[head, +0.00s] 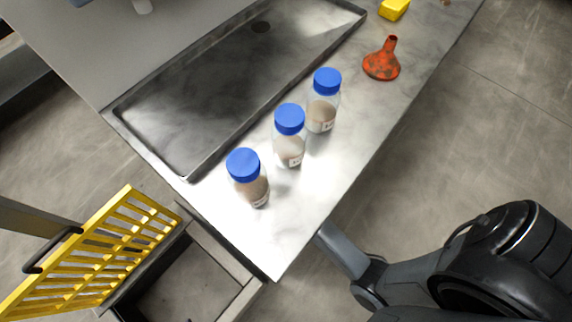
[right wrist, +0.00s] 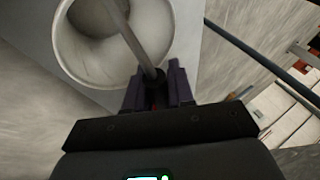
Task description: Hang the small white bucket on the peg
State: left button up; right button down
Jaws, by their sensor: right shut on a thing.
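The small white bucket (right wrist: 82,66) shows in the right wrist view, its round mouth turned to the camera. A grey bar (right wrist: 133,38), which looks like its handle, crosses the mouth and runs down to my right gripper (right wrist: 157,88). The dark fingers of my right gripper are shut on this bar. In the head view my right arm comes in from the lower right and its end passes behind the bench edge, so gripper and bucket are hidden there. My left gripper is in neither view. I cannot make out the peg in either view.
A metal bench (head: 285,238) carries a shallow tray (head: 200,95), three blue-capped jars (head: 289,140), an orange funnel (head: 382,60) and a yellow block (head: 394,9). A yellow grate (head: 120,235) stands tilted at lower left. A dark rail (right wrist: 258,57) crosses the right wrist view.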

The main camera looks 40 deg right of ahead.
notch_tip(320, 180, down, 4)
jog(key=b, duration=0.2)
jog(key=shift+r+b, duration=0.1)
jog(key=shift+b, duration=0.2)
jog(key=shift+w, duration=0.1)
jog(key=c, duration=1)
grip_release()
